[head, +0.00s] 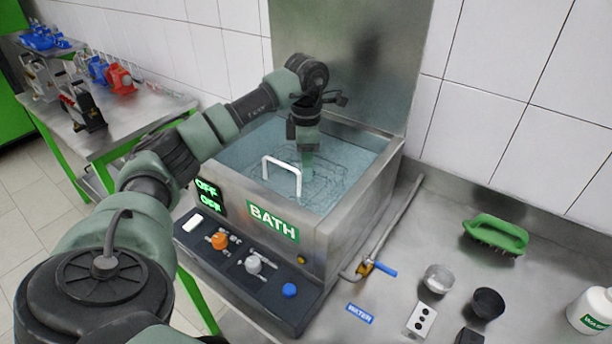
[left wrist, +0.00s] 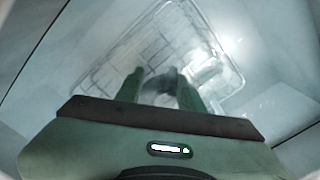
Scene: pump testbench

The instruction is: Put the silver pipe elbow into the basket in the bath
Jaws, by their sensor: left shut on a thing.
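The bath (head: 330,228) is a steel tank of bluish water. A wire basket sits in it, with its white handle (head: 283,168) rising above the water. My left gripper (head: 307,168) points down into the water behind the handle. In the left wrist view, its green fingers (left wrist: 159,82) are over the wire basket (left wrist: 100,83), shut on a grey curved thing, the silver pipe elbow (left wrist: 163,86). The elbow is blurred there and hidden in the head view. I cannot tell if it touches the basket floor. Another pale shape (left wrist: 205,72) shows in the basket.
The bath's front panel (head: 245,270) has knobs and a display reading OFF. A green brush (head: 496,235), two small cups (head: 438,279) and a white bottle (head: 592,311) stand on the counter at right. A steel table (head: 130,125) with pumps is at left.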

